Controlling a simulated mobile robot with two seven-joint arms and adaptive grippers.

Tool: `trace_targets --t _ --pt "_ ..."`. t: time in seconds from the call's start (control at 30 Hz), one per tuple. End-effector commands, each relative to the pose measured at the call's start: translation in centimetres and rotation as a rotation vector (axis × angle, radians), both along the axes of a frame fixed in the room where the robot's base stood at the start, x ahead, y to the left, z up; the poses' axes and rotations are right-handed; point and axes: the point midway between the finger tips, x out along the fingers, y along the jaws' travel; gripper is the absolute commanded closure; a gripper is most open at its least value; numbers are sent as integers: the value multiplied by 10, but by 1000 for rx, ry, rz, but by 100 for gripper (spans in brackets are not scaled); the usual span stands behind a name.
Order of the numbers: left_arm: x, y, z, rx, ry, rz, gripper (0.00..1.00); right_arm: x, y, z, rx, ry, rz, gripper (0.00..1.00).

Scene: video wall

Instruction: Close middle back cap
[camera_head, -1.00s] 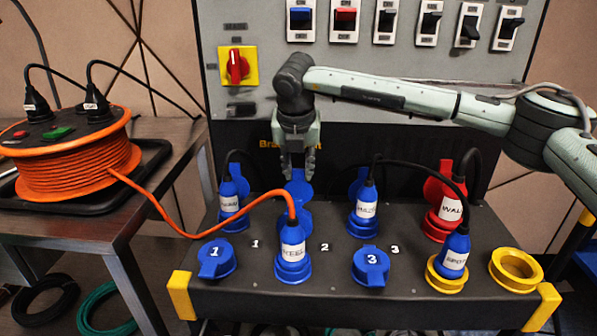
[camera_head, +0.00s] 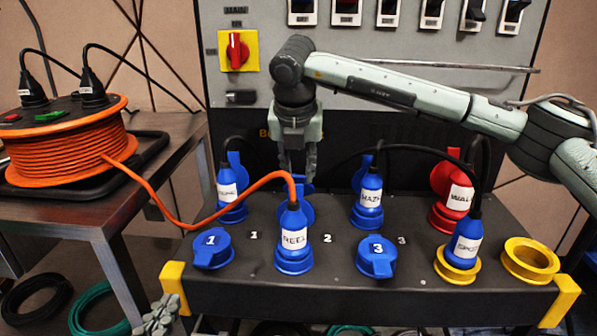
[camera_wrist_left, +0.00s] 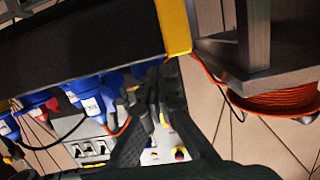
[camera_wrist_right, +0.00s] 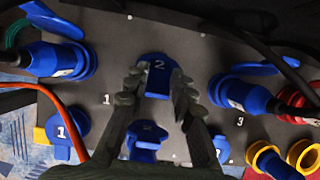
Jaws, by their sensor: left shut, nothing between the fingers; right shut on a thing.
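The middle back cap (camera_head: 306,188) is blue and partly hidden behind the reel plug and my right fingers. The tip of my left gripper (camera_head: 158,320) shows low at the left, beside the panel box. In the left wrist view the left fingers (camera_wrist_left: 155,90) are shut and empty.
The blue REEL plug (camera_head: 293,238) with its orange cable stands in front of the cap. Blue plugs stand at the back left (camera_head: 230,193) and back right (camera_head: 369,196). Caps 1 (camera_head: 212,249) and 3 (camera_head: 376,257) lie at the front. An orange cable reel (camera_head: 70,148) sits on the left table.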

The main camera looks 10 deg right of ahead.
Motion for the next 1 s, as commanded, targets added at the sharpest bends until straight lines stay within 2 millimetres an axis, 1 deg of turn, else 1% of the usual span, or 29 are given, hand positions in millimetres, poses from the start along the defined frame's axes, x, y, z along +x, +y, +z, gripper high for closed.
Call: trace_targets --t 0.03,0.2,0.3,0.7,0.73,0.87,0.9,1.0 --pt "0 -4 5 -15 -31 -7 100 -5 1 -7 -2 17 4 100" --pt "1 -12 22 -48 -102 -22 100 -7 2 -7 -1 17 4 100" --pt "1 -14 27 -57 -122 -26 100 -7 2 -6 -1 17 4 100" --pt "1 -14 28 -60 -128 -27 100 -7 2 -6 -2 17 4 100" --pt "1 -14 28 -60 -128 -27 100 -8 2 -6 -1 17 4 73" --pt "1 -14 28 -60 -128 -27 100 -6 2 -5 -1 13 3 57" --pt "1 -14 28 -60 -128 -27 100 -6 2 -4 0 12 3 55" --pt "1 -14 28 -59 -128 -28 100 -6 1 -4 1 9 1 55"
